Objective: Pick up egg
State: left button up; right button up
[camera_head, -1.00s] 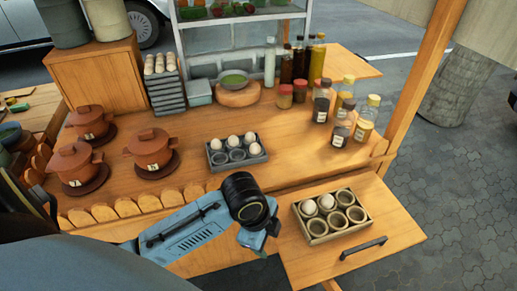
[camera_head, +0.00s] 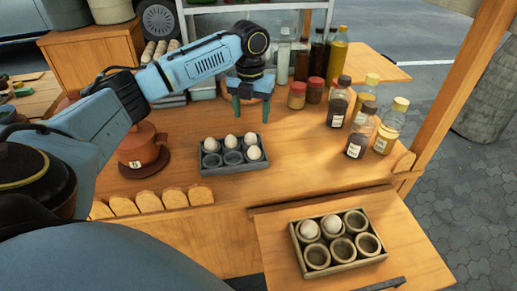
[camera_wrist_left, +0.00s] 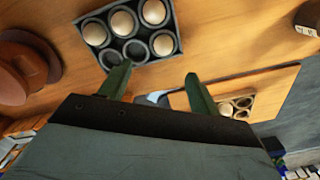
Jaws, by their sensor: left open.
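White eggs (camera_head: 231,141) sit in a dark grey six-cup tray (camera_head: 235,170) on the counter. Its back row is full; the front row holds one egg (camera_head: 254,153) at the right and two empty cups. My left gripper (camera_head: 252,112) is open and empty, fingers pointing down, above the counter and over the tray's far side in the head view. In the left wrist view the grey tray (camera_wrist_left: 133,53) with its eggs (camera_wrist_left: 122,22) lies beyond the open left gripper (camera_wrist_left: 160,78), apart from the fingers. My right gripper is not in view.
A wooden tray (camera_head: 292,238) with two eggs (camera_head: 332,224) and empty cups sits on the lower pull-out board. Bottles and jars (camera_head: 360,130) stand right of the grey tray. A brown clay pot (camera_head: 140,145) is at the left, partly behind my arm.

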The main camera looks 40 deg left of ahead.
aim_at(254, 147)
pick_arm(q)
notch_tip(254, 147, down, 7)
jog(key=shift+s+f+b, duration=0.1)
jog(key=shift+b, duration=0.45)
jog(key=shift+d+f, duration=0.2)
jog(key=shift+f, duration=0.5)
jog(key=f, duration=0.2)
jog(key=f+b, duration=0.1)
jog(key=shift+d+f, duration=0.3)
jog(key=shift+f, duration=0.3)
jog(key=c, duration=0.4)
jog(key=shift+s+f, duration=0.1)
jog(key=c, duration=0.3)
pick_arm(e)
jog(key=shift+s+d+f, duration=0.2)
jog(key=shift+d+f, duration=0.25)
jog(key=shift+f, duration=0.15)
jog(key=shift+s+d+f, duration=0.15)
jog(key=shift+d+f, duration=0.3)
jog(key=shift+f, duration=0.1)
pick_arm(q)
jog(key=shift+d, duration=0.1)
